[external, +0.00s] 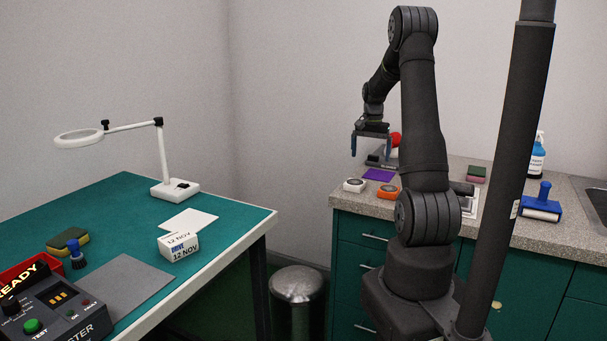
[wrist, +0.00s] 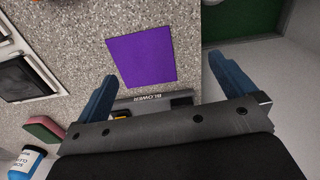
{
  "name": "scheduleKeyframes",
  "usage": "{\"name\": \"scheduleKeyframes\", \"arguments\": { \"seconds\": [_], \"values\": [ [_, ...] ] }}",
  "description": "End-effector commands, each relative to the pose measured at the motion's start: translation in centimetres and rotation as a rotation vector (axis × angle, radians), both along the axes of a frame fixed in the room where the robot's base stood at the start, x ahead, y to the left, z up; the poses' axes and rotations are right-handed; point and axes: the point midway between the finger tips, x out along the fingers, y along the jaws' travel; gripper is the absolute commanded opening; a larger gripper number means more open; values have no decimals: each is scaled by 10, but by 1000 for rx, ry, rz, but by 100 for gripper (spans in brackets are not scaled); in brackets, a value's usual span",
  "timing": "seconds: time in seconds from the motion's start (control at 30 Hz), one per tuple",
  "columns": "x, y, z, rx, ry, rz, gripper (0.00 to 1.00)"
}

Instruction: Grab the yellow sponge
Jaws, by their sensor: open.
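The yellow sponge (external: 67,243), with a dark green layer, lies on the green-topped table at the far left, behind a blue-handled brush (external: 76,254). It is not in the wrist view. My gripper (external: 371,143) is open and empty above the speckled counter, far to the right of the sponge. In the wrist view its blue fingers (wrist: 161,65) are spread apart, with a purple square (wrist: 141,56) below between them.
The table carries a magnifier lamp (external: 174,188), a labelled box (external: 178,246), a grey mat (external: 125,284) and a tester box (external: 56,314). A bin (external: 297,284) stands in the gap before the counter. A pink-green sponge (external: 476,174) lies on the counter (external: 432,173).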

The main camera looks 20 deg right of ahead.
Motion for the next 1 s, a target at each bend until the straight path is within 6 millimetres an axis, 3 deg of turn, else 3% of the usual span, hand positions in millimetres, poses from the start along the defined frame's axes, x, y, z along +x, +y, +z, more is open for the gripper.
{"name": "scheduleKeyframes", "arguments": {
  "seconds": [0.3,0.37,0.47,0.57,0.7,0.87,1.0],
  "values": [
    [4,5,1,-1,-3,13,100],
    [11,17,1,-4,-7,39,100],
    [31,51,5,-12,-23,117,100],
    [56,105,10,-20,-46,232,100],
    [83,192,18,-32,-85,400,100],
    [96,297,27,-40,-131,590,100],
    [91,394,36,-40,-173,754,100]
  ]
}}
